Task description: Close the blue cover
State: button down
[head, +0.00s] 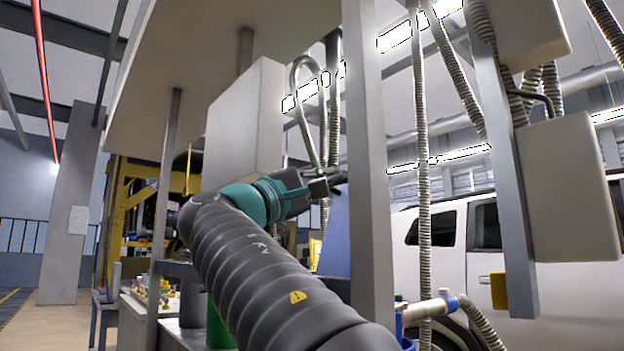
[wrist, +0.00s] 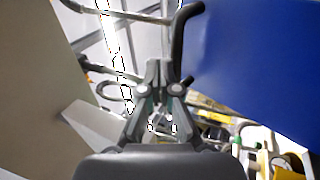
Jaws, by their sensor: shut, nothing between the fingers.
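The blue cover (wrist: 260,60) fills the upper right of the wrist view as a large flat panel. In the head view a blue panel (head: 335,240) shows partly, cut off by a grey post. My gripper (wrist: 155,72) is shut and empty, left of the blue panel in the wrist view. A dark curved bar (wrist: 181,38) stands just beyond the fingertips, along the panel's left edge; I cannot tell whether they touch. In the head view my gripper (head: 326,185) is small, just above the blue panel and left of the post.
A grey upright post (head: 368,180) stands close right of my gripper. A pale box (head: 245,125) hangs to its left. Corrugated hoses (head: 421,150) hang right of the post, before a white vehicle (head: 450,240). Cluttered yellow and white items (wrist: 285,160) lie below the blue panel.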

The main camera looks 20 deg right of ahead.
jog(key=shift+w+d, duration=0.2)
jog(key=shift+d, duration=0.5)
jog(key=v, duration=1.2)
